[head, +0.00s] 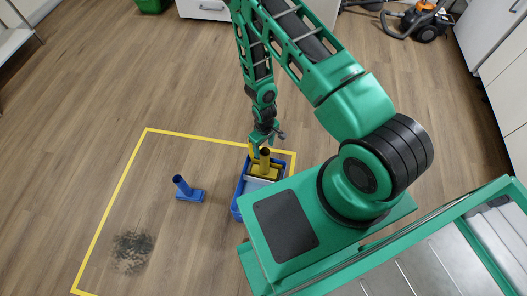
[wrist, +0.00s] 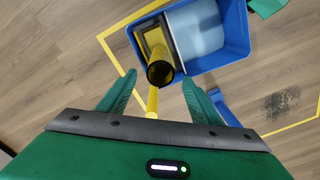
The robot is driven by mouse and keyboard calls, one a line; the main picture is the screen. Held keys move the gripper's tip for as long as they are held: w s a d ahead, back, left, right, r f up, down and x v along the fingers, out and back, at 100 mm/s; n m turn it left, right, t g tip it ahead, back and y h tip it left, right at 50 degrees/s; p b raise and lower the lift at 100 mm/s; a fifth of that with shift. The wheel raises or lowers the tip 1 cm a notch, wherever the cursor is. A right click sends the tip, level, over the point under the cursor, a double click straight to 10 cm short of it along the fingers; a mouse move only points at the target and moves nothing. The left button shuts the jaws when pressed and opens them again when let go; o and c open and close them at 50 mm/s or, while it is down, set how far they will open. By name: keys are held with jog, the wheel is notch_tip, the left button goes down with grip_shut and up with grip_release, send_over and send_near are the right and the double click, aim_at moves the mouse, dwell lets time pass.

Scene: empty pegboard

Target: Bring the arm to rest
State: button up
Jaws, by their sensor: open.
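My gripper (head: 266,136) hangs from the green arm over the far end of a blue tub on the floor. In the wrist view its two green fingers (wrist: 158,78) are spread apart, open.
A dark smudge (head: 131,252) marks the floor. An orange vacuum cleaner (head: 425,20) stands far right.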

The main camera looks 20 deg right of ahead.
notch_tip(320, 180, up, 6)
jog(key=shift+f, duration=0.2)
jog(key=d+r+m, duration=0.1)
jog(key=d+r, duration=0.3)
jog(key=r, duration=0.6)
jog(key=d+r+m+h, duration=0.1)
jog(key=d+r+m, duration=0.1)
jog(key=d+r, duration=0.5)
jog(key=d+r+m, duration=0.1)
jog(key=d+r, duration=0.1)
jog(key=r, duration=1)
jog(key=s+d+r+m, duration=0.45)
jog(key=s+r, duration=0.45)
jog(key=r, duration=0.4)
jog(key=s+r+m, duration=0.1)
jog(key=s+r, duration=0.2)
jog(key=s, duration=0.3)
jog(key=s+r+m+y, duration=0.1)
jog(key=s+r, duration=0.3)
jog(key=s, duration=0.3)
jog(key=shift+r, duration=0.2)
